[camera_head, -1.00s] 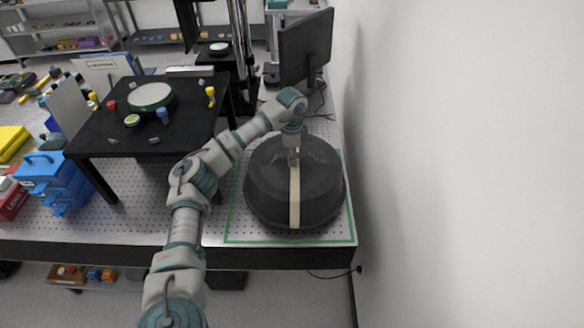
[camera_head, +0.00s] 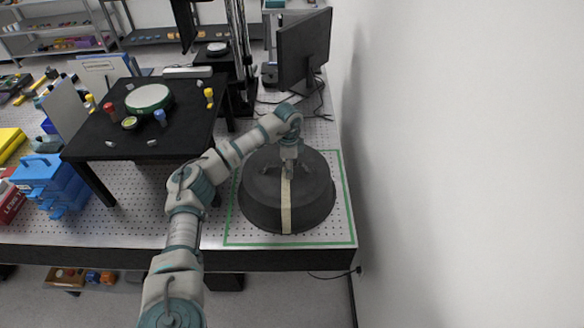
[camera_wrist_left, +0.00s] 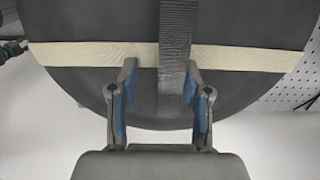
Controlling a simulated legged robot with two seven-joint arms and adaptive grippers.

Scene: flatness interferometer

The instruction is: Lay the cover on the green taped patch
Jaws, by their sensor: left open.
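The cover (camera_head: 262,195) is a dark round dome with a wide rim and a cream stripe across its top. In the left wrist view, the open fingers (camera_wrist_left: 160,75) are on either side of the cover's dark strap handle (camera_wrist_left: 178,35). The left finger is clear of the strap; the right one overlaps its edge, and contact cannot be told. My right gripper is not shown.
A monitor (camera_head: 305,48) stands behind the patch, with cables nearby. A white wall (camera_head: 460,150) rises close on the right. Blue drawers (camera_head: 45,175) are at left.

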